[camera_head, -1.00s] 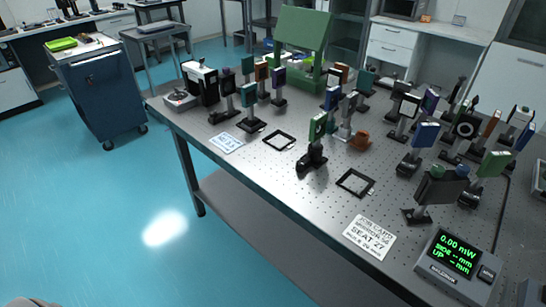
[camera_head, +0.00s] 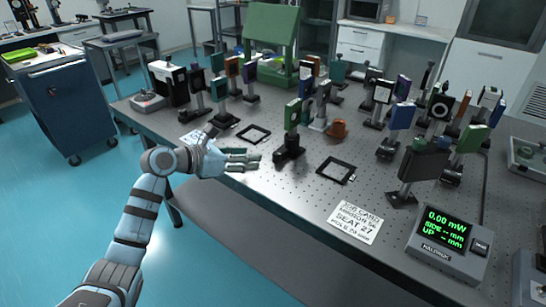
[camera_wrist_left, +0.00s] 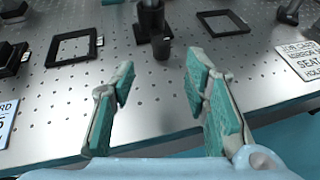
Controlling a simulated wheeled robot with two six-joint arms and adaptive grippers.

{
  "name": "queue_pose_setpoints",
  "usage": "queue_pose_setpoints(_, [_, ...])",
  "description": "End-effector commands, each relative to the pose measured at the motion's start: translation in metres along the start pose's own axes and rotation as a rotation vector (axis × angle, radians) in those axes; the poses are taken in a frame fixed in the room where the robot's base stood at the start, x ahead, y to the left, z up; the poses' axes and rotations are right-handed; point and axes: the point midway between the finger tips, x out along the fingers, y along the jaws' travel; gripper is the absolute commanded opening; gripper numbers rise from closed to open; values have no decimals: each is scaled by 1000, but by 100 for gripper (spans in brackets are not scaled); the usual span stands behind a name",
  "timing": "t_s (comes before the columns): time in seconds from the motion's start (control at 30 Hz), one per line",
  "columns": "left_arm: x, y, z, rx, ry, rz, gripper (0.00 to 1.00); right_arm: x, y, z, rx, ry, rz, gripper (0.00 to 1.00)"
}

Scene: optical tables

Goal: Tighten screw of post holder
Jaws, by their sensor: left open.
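A black post holder (camera_head: 289,152) carrying a green-framed optic (camera_head: 292,114) stands upright near the front edge of the perforated table. In the left wrist view its dark base (camera_wrist_left: 150,18) shows at the top, with a dark knob-like screw (camera_wrist_left: 161,47) facing me. My left gripper (camera_head: 252,161) is in front and to the left of this holder in the head view. In the wrist view its teal-padded fingers (camera_wrist_left: 163,66) are spread apart with nothing between them, and the screw lies beyond the gap, apart from the fingertips. My right gripper is not in view.
Flat black square frames lie left (camera_head: 253,134) and right (camera_head: 336,170) of the holder. A job card (camera_head: 355,221) and a power meter (camera_head: 449,240) reading 0.00 mW sit to the right. Several posted optics crowd the table behind. The floor in front is clear.

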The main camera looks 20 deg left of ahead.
Motion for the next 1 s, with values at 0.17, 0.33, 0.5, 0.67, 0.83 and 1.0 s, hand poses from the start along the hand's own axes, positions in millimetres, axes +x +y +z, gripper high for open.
queue_pose_setpoints(0.17, [55, -2, -2, -6, -3, -6, 42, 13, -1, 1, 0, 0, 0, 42])
queue_pose_setpoints(0.33, [90, -2, -2, -6, -1, -4, 42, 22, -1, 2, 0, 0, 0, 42])
queue_pose_setpoints(0.5, [101, -2, -1, -3, -1, -3, 42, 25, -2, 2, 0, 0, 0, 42])
queue_pose_setpoints(0.67, [102, -2, -1, -3, -1, -3, 42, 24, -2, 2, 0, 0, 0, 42])
queue_pose_setpoints(0.83, [102, -2, -1, -4, -1, -3, 24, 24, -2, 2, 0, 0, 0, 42])
queue_pose_setpoints(1.0, [101, -2, -1, -4, -1, -3, 0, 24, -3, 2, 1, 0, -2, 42])
